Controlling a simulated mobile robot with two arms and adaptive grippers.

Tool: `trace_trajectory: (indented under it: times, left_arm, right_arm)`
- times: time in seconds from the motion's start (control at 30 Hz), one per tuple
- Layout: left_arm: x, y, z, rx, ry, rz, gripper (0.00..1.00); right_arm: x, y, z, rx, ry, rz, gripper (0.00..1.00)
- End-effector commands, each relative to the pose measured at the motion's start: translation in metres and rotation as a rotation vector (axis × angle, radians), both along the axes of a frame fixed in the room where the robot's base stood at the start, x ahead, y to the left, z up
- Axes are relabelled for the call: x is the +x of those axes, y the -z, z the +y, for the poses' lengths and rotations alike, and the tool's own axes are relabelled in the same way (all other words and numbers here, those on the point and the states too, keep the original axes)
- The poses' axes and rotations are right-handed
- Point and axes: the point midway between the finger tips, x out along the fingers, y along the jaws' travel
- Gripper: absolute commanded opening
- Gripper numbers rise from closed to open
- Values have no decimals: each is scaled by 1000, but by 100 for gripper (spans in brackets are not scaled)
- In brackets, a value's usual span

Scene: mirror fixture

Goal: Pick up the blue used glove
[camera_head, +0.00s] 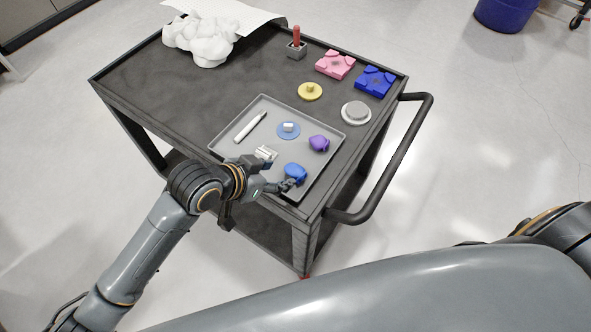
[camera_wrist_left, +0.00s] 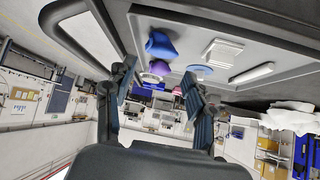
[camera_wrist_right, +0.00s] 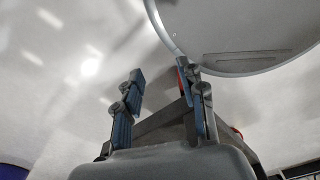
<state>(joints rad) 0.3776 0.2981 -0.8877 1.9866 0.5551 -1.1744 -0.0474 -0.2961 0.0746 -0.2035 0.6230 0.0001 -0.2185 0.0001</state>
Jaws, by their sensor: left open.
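The blue used glove (camera_head: 295,172) is a crumpled blue lump at the near right corner of the grey tray (camera_head: 262,98) on the cart. My left gripper (camera_head: 286,186) is open at the tray's near edge, close beside the glove. Its fingertips partly overlap the glove's near edge in the head view, and I cannot tell whether they touch it. In the left wrist view the blue glove (camera_wrist_left: 161,45) lies above the gap between the two fingers (camera_wrist_left: 160,76). My right gripper (camera_wrist_right: 163,82) is open and empty in the right wrist view, away from the cart.
The tray also holds a purple lump (camera_head: 319,143), a blue disc (camera_head: 288,131), a white pen-like stick (camera_head: 249,127) and a small white block (camera_head: 266,153). Pink (camera_head: 335,65) and blue (camera_head: 375,82) fixtures stand behind. The cart handle (camera_head: 386,170) juts out right.

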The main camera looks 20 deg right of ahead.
Motion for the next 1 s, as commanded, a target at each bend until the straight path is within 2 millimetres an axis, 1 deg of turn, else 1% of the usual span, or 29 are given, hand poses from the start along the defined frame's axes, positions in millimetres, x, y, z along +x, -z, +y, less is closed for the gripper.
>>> trace_trajectory:
  times: [0.03, 0.1, 0.23, 0.37, 0.47, 0.6, 0.7, 0.83, 1.0]
  left_arm:
    - [3, 7, -7, 0, 0, 3, 55]
    - [7, 15, -14, 1, -1, 2, 55]
    - [12, 25, -23, 0, -1, 2, 55]
    - [15, 29, -26, 0, -1, 0, 55]
    - [18, 33, -33, 1, -1, 0, 55]
    - [26, 44, -46, 1, -1, 0, 55]
    - [30, 54, -54, 0, -1, 0, 55]
    - [33, 61, -58, 0, -2, -1, 55]
    - [34, 62, -59, 0, -1, -2, 55]
  right_arm:
    - [-3, -1, -4, -5, 0, 5, 40]
    - [-6, -2, -8, -10, 3, 9, 40]
    - [-7, -3, -12, -14, 3, 11, 40]
    - [-7, -4, -12, -14, 3, 11, 40]
    - [-6, -7, -11, -14, 3, 11, 40]
    - [-6, -14, -10, -12, 3, 11, 40]
    - [-6, -14, -7, -9, 3, 10, 40]
    - [-6, -15, -3, -4, 2, 10, 40]
    - [-6, -15, 0, -1, 2, 9, 40]
